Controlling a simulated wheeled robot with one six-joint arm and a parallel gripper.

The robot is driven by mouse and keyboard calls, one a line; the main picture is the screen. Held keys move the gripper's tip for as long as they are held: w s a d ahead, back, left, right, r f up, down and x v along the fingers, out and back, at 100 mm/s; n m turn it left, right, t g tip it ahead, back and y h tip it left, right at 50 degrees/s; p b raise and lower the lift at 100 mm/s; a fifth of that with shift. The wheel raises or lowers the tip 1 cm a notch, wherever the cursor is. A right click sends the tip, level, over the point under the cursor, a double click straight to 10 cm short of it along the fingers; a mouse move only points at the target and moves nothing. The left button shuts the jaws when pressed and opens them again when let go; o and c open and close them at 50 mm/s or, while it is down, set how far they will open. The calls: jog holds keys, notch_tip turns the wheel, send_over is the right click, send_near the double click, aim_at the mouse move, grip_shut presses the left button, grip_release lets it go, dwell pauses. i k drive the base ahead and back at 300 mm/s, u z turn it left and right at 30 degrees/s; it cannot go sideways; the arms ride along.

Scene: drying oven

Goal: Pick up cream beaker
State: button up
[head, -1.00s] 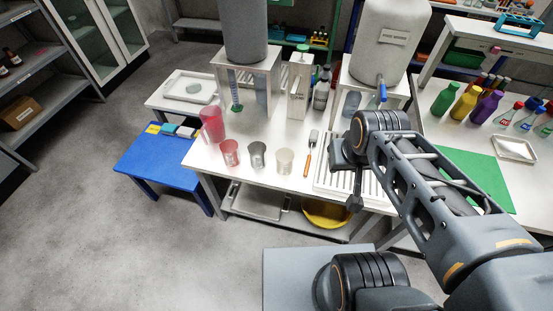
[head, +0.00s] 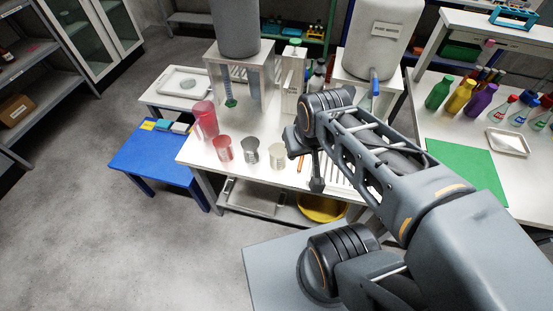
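The cream beaker (head: 276,156) stands upright near the front edge of the white table (head: 203,160). It is the rightmost in a row with a grey beaker (head: 250,152) and a red beaker (head: 223,149). My gripper (head: 308,165) is just to the right of the cream beaker, above the table's front edge, and appears apart from it. Its fingers are dark and partly hidden by my wrist, so I cannot tell how far they are spread. I see nothing held in it.
A taller red beaker (head: 205,120) stands behind the row. A blue low table (head: 150,160) adjoins at left. An orange-handled tool (head: 301,162) and a slotted white rack (head: 340,178) lie partly under my arm. A yellow basin (head: 322,208) is on the shelf below.

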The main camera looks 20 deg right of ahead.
aim_at(278, 154)
jog(key=u, duration=2)
jog(key=i, duration=1.9)
jog(key=z, duration=3.8)
